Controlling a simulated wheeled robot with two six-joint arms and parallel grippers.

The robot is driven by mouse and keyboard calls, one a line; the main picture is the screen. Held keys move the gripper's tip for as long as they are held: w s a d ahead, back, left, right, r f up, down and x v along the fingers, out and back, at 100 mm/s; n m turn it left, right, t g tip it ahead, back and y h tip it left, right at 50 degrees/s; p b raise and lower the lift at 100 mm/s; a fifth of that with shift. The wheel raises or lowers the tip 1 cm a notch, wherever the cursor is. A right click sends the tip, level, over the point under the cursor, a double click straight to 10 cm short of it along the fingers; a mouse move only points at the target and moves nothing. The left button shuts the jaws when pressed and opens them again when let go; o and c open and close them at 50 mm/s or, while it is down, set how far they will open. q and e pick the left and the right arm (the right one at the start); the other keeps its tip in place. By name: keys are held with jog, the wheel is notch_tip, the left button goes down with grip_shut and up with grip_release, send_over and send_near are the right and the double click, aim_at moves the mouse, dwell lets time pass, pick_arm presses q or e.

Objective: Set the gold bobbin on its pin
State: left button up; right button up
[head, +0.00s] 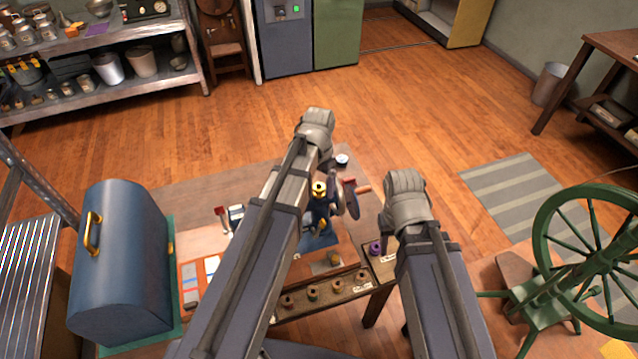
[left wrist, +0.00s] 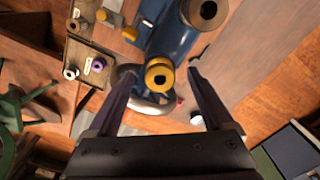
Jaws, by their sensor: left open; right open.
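In the left wrist view the gold bobbin (left wrist: 159,75) shows end-on with a dark centre, between my open left gripper's fingertips (left wrist: 156,74). A gap shows on each side, so neither finger appears to touch it. It appears to be at the blue machine (left wrist: 172,42), in front of a grey wheel (left wrist: 150,104). In the head view a gold round part (head: 319,187) tops the dark blue machine (head: 317,212); it looks like this bobbin. I cannot see a pin or tell whether the bobbin is seated. In the head view my arms hide both grippers.
A blue domed case (head: 120,265) is at the left. A green spinning wheel (head: 590,255) stands at the right.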

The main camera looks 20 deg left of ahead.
pick_arm(q)
jog(key=shift+r, duration=0.1)
notch_tip(320, 180, up, 8)
jog(key=p, duration=0.8)
pick_arm(e)
notch_tip(320, 180, up, 8)
pick_arm(q)
jog(key=shift+f, duration=0.2)
pick_arm(e)
jog(key=shift+f, duration=0.15)
